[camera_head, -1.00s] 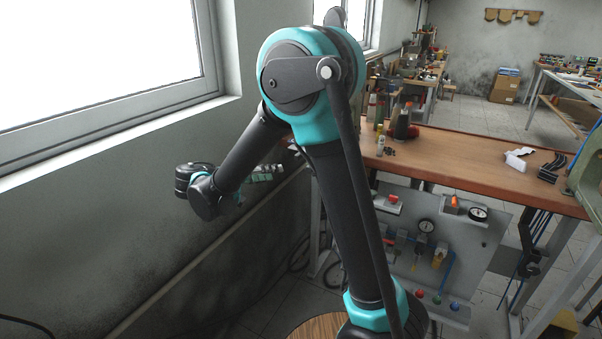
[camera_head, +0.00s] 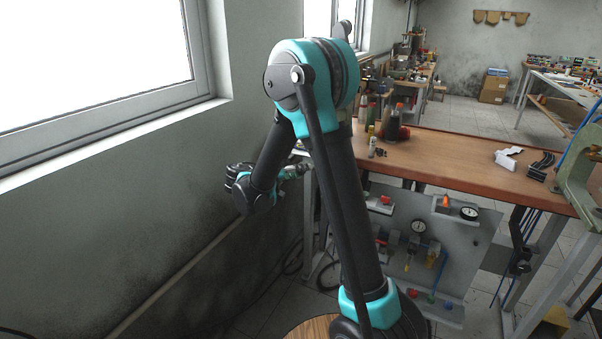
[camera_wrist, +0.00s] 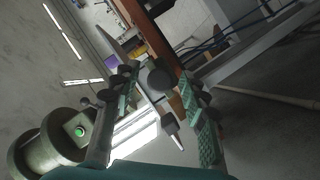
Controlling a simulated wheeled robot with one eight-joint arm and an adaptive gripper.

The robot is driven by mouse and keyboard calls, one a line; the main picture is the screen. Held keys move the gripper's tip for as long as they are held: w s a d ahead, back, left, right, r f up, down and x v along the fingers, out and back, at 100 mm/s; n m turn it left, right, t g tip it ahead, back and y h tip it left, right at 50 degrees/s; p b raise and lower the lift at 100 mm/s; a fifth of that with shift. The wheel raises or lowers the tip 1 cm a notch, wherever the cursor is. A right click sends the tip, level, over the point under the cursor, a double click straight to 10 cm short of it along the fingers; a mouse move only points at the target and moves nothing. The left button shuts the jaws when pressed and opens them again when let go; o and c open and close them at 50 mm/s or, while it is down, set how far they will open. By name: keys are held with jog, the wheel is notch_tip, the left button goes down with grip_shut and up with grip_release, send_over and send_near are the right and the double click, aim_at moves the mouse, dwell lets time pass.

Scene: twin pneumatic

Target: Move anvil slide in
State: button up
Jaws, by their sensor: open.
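I cannot make out an anvil slide in either view. A pale green machine frame (camera_head: 577,180), cut off by the right edge, stands at the right end of the wooden bench (camera_head: 450,160) in the head view. My gripper (camera_head: 297,170) is at the left, beyond the bench's left end and far from that frame, partly hidden by my arm. In the wrist view my gripper (camera_wrist: 160,78) shows two spread fingers with green pads, with nothing held between them.
A grey panel (camera_head: 470,245) with gauges and valves hangs below the bench front. Several bottles (camera_head: 390,120) stand at the bench's left. White and black pieces (camera_head: 508,157) lie near its right end. The wall and window (camera_head: 90,50) are close on the left.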

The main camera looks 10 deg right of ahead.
jog(key=shift+w+d+f, duration=0.1)
jog(key=shift+w+d, duration=0.1)
jog(key=shift+d, duration=0.1)
jog(key=shift+c, duration=0.2)
grip_shut()
